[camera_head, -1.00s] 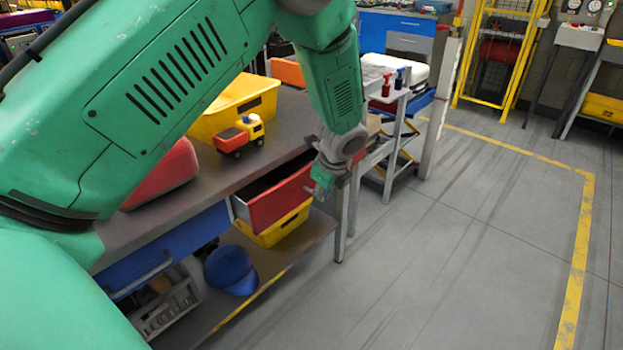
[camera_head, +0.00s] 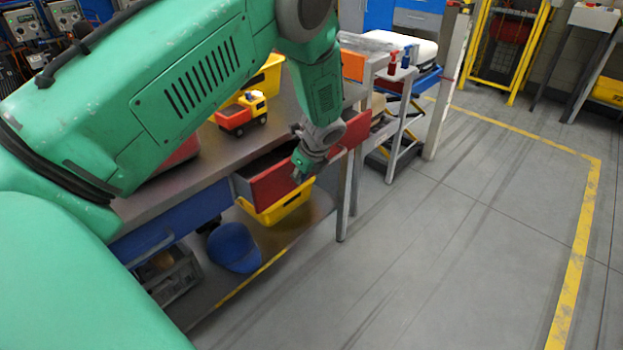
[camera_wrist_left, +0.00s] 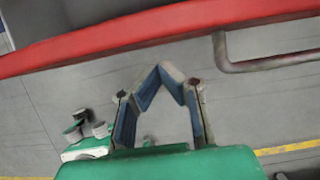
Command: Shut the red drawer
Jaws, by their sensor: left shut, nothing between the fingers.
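The red drawer (camera_head: 274,186) stands pulled out under the workbench top, its dark inside showing from above in the head view. My left gripper (camera_head: 300,168) is at the drawer's front, overlapping the middle of the red panel in the head view. In the left wrist view the drawer's red top edge (camera_wrist_left: 110,40) runs across the top, with its bar handle (camera_wrist_left: 270,63) at the right. There the left gripper (camera_wrist_left: 160,78) is shut and empty, its tips meeting just below the red edge in the picture. I cannot tell if they touch the drawer. My right gripper is not seen.
A toy truck (camera_head: 242,115) and a yellow bin (camera_head: 268,78) stand on the bench (camera_head: 205,165). A blue drawer (camera_head: 170,228) is left of the red one. A yellow bin (camera_head: 282,207) and blue cap (camera_head: 233,247) are on the lower shelf. The floor at right is clear.

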